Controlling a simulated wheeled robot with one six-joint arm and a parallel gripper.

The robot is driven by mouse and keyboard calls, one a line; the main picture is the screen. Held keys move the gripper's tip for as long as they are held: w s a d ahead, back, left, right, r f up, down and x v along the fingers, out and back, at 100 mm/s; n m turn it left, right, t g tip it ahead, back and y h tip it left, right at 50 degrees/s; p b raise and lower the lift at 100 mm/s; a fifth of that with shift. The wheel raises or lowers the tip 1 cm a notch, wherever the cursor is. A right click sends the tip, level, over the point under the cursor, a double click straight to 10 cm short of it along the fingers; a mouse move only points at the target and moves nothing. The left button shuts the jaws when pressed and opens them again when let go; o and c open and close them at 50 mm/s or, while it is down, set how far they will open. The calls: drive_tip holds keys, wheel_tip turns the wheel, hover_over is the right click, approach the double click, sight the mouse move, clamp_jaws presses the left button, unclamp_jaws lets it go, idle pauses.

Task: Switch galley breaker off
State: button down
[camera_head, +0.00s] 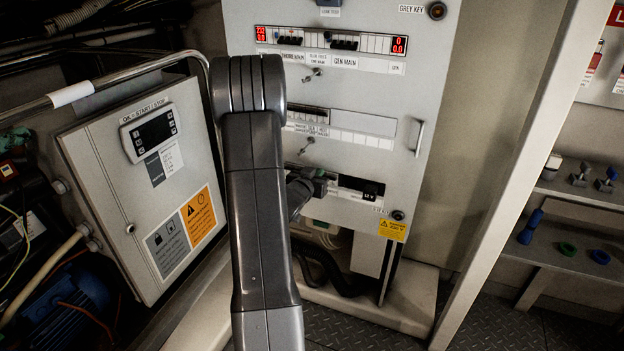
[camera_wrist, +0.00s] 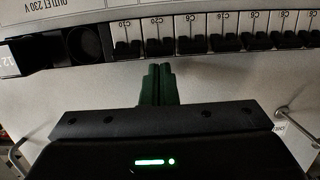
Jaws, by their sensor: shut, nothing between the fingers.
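The white breaker panel (camera_head: 400,95) stands upright in the middle of the head view, with several rows of breakers. The wrist view shows a row of black breaker levers (camera_wrist: 210,45) under labels such as C10 and C8. I cannot read a galley label in either view, so I cannot tell which lever is the galley breaker. My gripper (camera_head: 324,178) is at the lower row of the panel, partly hidden by my arm. In the wrist view its green fingers (camera_wrist: 158,85) are closed together and empty, with their tips just below the levers.
A dark outlet (camera_wrist: 82,45) marked 230 V is left of the levers in the wrist view. A grey control box (camera_head: 140,190) and a metal rail (camera_head: 130,75) stand on the left. A shelf (camera_head: 570,260) with coloured parts is on the right. A pale post (camera_head: 520,180) stands between.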

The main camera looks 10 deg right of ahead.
drive_tip(key=shift+w+d+f, duration=0.1)
drive_tip(key=shift+w+d, duration=0.25)
drive_tip(key=shift+w, duration=0.1)
